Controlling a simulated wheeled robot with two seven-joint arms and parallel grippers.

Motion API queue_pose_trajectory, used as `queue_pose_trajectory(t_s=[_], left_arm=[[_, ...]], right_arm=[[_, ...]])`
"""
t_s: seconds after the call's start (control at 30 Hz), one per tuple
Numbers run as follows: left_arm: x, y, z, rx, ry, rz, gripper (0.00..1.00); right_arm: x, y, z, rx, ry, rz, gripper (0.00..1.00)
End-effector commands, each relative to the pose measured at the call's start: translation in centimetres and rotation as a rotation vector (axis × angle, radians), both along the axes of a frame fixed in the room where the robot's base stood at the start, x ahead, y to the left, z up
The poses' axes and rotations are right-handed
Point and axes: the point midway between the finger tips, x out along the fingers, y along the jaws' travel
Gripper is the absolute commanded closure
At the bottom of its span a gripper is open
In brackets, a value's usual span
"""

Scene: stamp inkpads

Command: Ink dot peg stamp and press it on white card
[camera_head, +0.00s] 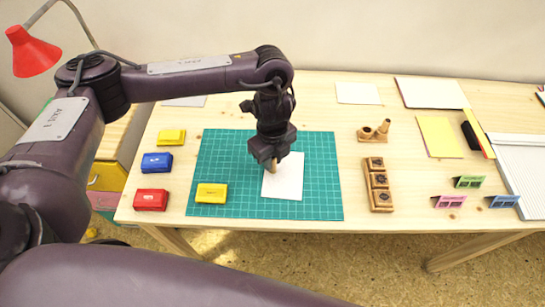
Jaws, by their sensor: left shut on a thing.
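My left gripper (272,160) is over the white card (290,185), pointing down. It is shut on a wooden peg stamp (273,167), of which only a short part shows below the jaws. I cannot tell whether the stamp's lower end touches the card. The card lies on the green cutting mat (225,160). A yellow inkpad (211,193) lies on the mat to the left of the card. My right gripper is not in view.
Left of the mat are a yellow inkpad (171,136), a blue one (156,162) and a red one (150,199). Right of it are a wooden stand (374,132) and a wooden tray with stamps (378,184). Small coloured cards (469,181) stand further right.

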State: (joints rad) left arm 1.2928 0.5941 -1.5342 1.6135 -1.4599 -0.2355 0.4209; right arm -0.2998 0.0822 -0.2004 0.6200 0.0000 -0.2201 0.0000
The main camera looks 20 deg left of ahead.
Motion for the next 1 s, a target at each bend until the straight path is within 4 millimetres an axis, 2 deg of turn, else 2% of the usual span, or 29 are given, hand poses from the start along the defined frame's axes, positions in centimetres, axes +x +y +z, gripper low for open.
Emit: queue_pose_trajectory(t_s=[1.0], left_arm=[[0.0, 0.0, -1.1, 0.000, 0.000, 0.000, 0.98]], right_arm=[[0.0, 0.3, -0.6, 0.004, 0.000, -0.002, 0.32]])
